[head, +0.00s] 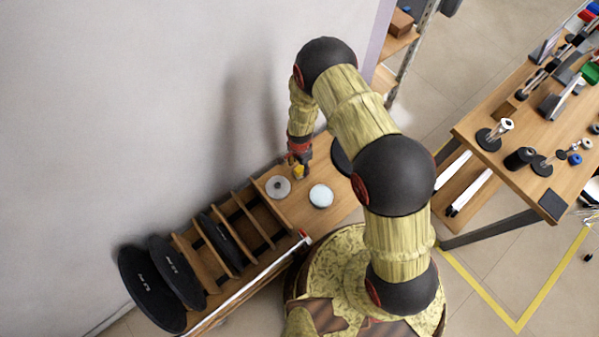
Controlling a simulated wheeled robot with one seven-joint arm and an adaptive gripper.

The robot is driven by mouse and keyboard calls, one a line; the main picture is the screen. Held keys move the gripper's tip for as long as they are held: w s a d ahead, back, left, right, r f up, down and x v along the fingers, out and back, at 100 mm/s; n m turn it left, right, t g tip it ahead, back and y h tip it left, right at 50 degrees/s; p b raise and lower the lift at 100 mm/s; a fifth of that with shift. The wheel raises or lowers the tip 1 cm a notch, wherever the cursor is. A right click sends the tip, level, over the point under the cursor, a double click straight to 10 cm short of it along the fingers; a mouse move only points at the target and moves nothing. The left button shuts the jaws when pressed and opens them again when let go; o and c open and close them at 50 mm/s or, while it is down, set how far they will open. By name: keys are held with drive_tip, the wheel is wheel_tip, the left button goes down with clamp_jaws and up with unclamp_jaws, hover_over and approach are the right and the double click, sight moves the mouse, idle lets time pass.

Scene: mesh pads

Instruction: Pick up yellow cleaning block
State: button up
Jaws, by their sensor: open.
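My gripper (299,168) is at the end of my arm, pointing down over the wooden shelf top near the wall. Small yellow patches show at its fingers; this looks like the yellow cleaning block (298,172), mostly covered by the gripper. I cannot tell whether the fingers touch it or stand around it. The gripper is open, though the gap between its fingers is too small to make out.
On the wooden shelf top (292,207) lie a grey disc (278,187) and a white disc (321,196), close to my gripper. A slotted rack with black pads (175,272) is at lower left. The wall (130,110) is close behind. A cluttered workbench (520,150) stands at right.

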wheel_tip(320, 180, down, 3)
drive_tip(key=shift+b, duration=0.35)
drive_tip(key=c, duration=1.1)
drive_tip(key=shift+r, duration=0.1)
drive_tip(key=shift+c, duration=0.7)
